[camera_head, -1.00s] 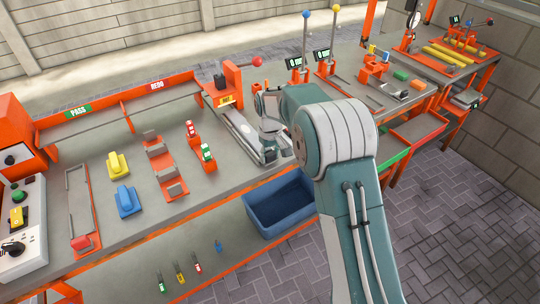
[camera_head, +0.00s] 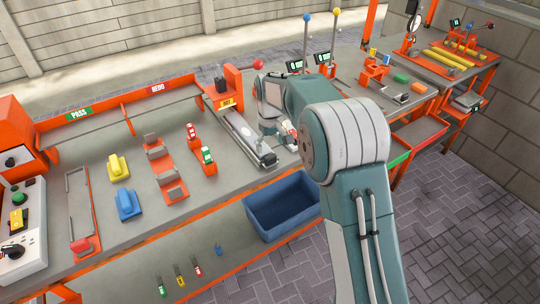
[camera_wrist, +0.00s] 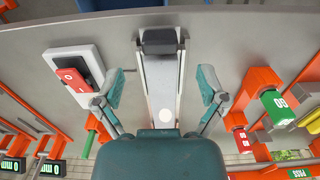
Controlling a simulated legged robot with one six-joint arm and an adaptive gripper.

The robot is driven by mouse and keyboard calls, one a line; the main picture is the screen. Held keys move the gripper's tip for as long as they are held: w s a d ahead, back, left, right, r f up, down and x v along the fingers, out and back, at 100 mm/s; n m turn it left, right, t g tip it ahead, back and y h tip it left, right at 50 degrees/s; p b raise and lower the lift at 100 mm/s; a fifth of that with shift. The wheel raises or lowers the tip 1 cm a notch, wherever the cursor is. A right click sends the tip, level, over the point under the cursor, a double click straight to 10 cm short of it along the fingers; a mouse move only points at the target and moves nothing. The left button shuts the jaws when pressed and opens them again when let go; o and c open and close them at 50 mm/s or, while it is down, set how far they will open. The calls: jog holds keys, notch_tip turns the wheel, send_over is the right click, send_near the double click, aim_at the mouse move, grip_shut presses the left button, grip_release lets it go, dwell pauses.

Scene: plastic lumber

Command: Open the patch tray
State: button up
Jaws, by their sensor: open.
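A long pale metal slide, which appears to be the patch tray (camera_head: 240,128), runs from an orange press station toward the bench's front edge. In the wrist view the slide (camera_wrist: 163,80) has a dark block (camera_wrist: 160,41) at its front end and a round light spot on it. My gripper (camera_wrist: 162,92) is open and empty, with one finger on each side of the slide. In the head view it hangs just right of the slide, partly hidden by my arm. I cannot tell whether the fingers touch anything.
A red rocker switch (camera_wrist: 75,80) on a white plate lies left of the fingers in the wrist view. A green-ended orange fixture (camera_wrist: 275,105) stands right. A blue bin (camera_head: 283,207) sits below the bench front. Yellow (camera_head: 119,168) and blue (camera_head: 128,204) blocks lie left.

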notch_tip(320, 180, up, 6)
dwell(0.5)
jog(key=s+d+r+m+t, duration=0.3)
jog(key=s+d+r, duration=0.8)
jog(key=s+r, duration=0.3)
jog(key=s+d+f+m+t, duration=0.1)
jog(key=s+d+f+m, duration=0.1)
jog(key=s, duration=0.8)
jog(key=s+d+f+m+t, duration=0.1)
jog(key=s+d, duration=0.3)
jog(key=s, duration=0.6)
jog(key=shift+s+f+m+t, duration=0.3)
jog(key=shift+f+m, duration=0.1)
jog(key=shift+f, duration=0.3)
